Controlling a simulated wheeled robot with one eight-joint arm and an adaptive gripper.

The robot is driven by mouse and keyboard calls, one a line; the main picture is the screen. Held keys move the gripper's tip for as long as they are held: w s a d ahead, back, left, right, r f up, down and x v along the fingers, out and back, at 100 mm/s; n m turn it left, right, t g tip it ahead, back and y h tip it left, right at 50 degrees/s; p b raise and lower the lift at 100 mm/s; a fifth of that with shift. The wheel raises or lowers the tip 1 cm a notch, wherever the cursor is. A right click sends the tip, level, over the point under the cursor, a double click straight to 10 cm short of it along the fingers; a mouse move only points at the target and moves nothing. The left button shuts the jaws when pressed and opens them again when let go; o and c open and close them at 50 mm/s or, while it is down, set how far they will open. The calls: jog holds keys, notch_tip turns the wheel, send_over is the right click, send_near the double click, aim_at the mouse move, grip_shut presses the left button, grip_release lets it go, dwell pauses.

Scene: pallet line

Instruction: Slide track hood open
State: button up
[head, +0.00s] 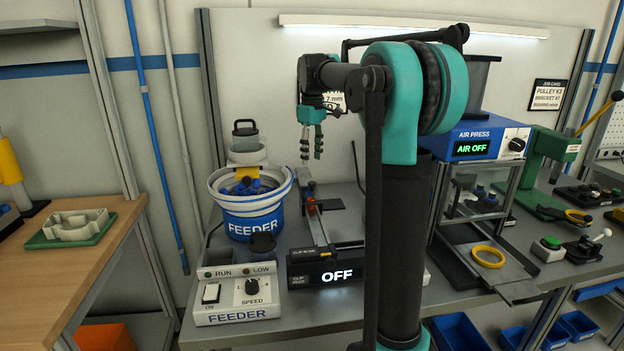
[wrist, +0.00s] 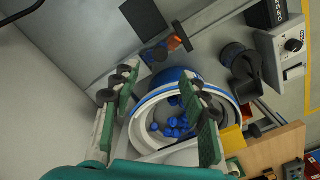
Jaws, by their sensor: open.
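The track (head: 318,228) is a narrow rail running from beside the feeder bowl down to the black clip press box (head: 340,273), whose display reads OFF. A small orange-red piece (head: 311,208) sits on the track. A dark flat plate (head: 330,204) lies beside it; I cannot tell for sure whether this is the track hood, or how far the hood is slid. The orange piece (wrist: 175,43) and dark plate (wrist: 144,17) also show in the wrist view, beyond the fingertips. My gripper (head: 311,146) is open and empty, pointing down above the back of the bench, apart from the track. Both fingers (wrist: 158,85) show in the wrist view.
A blue-and-white feeder bowl (head: 252,224) with blue parts (wrist: 172,128) stands left of the track. The feeder control box (head: 238,294) is in front. The air press (head: 487,140), reading AIR OFF, stands right. A wooden table (head: 110,232) is at left.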

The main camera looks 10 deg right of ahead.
aim_at(312, 182)
notch_tip(312, 182, down, 8)
jog(key=shift+f, duration=0.15)
jog(key=shift+c, duration=0.6)
grip_shut()
